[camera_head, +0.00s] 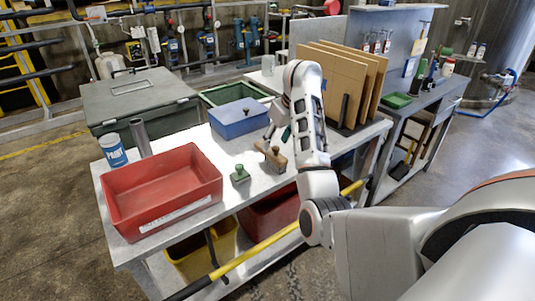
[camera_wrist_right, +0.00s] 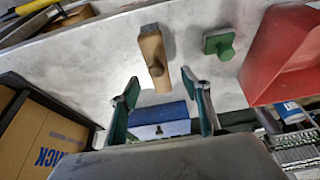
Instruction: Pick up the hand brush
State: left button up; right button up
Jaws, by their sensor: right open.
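The hand brush, which appears to be the wooden piece with a dark end (camera_head: 271,156), lies on the grey workbench (camera_head: 207,137) in the head view. It also shows in the right wrist view (camera_wrist_right: 153,60), its wooden end toward my gripper. My right gripper (camera_head: 281,131) is over the bench near the brush, partly hidden by its own arm. In the right wrist view my right gripper (camera_wrist_right: 163,100) has its two green-padded fingers spread apart with nothing held between them; the wooden end shows close to the gap. My left gripper is not in view.
A small green knobbed block (camera_head: 240,174) lies beside the brush. Cardboard sheets (camera_head: 335,84) stand in a rack on the right. A yellow-black bar (camera_head: 250,253) runs along the front.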

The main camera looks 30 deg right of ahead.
aim_at(271, 151)
jog(key=shift+x, duration=0.8)
jog(key=shift+w+f, duration=0.1)
jog(key=shift+f, duration=0.1)
jog(key=shift+f+b, duration=0.1)
jog(key=shift+b, duration=0.2)
jog(key=shift+d+f, duration=0.1)
jog(key=shift+f, duration=0.2)
jog(key=x, duration=0.4)
jog(key=shift+w+d+f+b, duration=0.1)
jog(key=shift+w+f+b, duration=0.15)
jog(key=shift+b, duration=0.1)
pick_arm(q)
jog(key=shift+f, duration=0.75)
pick_arm(e)
jog(key=c, duration=1.3)
